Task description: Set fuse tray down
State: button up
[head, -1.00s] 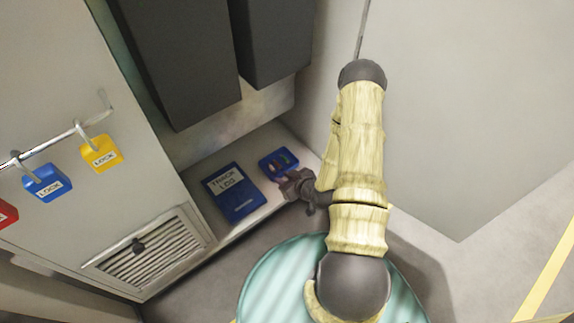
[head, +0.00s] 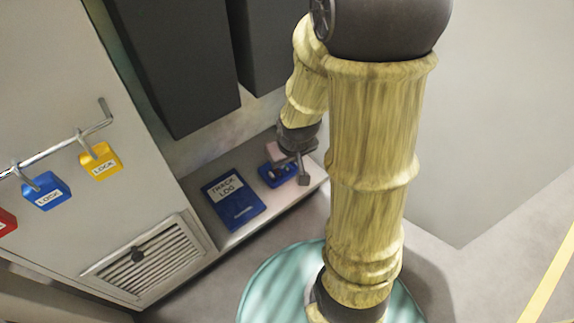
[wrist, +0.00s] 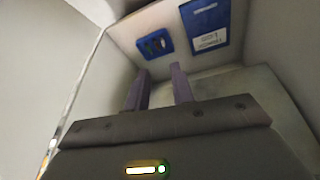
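The fuse tray (head: 267,179) is small and blue and lies on the shelf beside the track log, partly hidden behind my gripper (head: 289,165) in the head view. In the wrist view the tray (wrist: 154,43) shows whole, with dark slots or fuses inside. It lies ahead of my gripper (wrist: 160,72), beyond the fingertips and apart from them. The two fingers stand apart with nothing between them, so the gripper is open and empty.
The blue track log (head: 233,197) lies left of the tray on the pale shelf (head: 232,238). Dark boxes (head: 178,65) hang above the shelf. A grey cabinet with a padlock rail (head: 60,143) and vent (head: 143,260) stands at the left. A wall is at the right.

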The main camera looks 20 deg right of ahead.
jog(key=s+a+r+m+g, duration=0.1)
jog(key=s+a+r, duration=0.1)
jog(key=s+r, duration=0.2)
jog(key=shift+s+a+r, duration=0.15)
jog(key=shift+s+r, duration=0.15)
jog(key=shift+s, duration=0.4)
jog(key=w+p+v, duration=0.2)
jog(key=p+v, duration=0.5)
jog(key=p, duration=0.1)
jog(key=w+r+p+v, duration=0.1)
jog(key=p+v, duration=0.7)
jog(key=shift+w+r, duration=0.25)
jog(key=shift+w, duration=0.1)
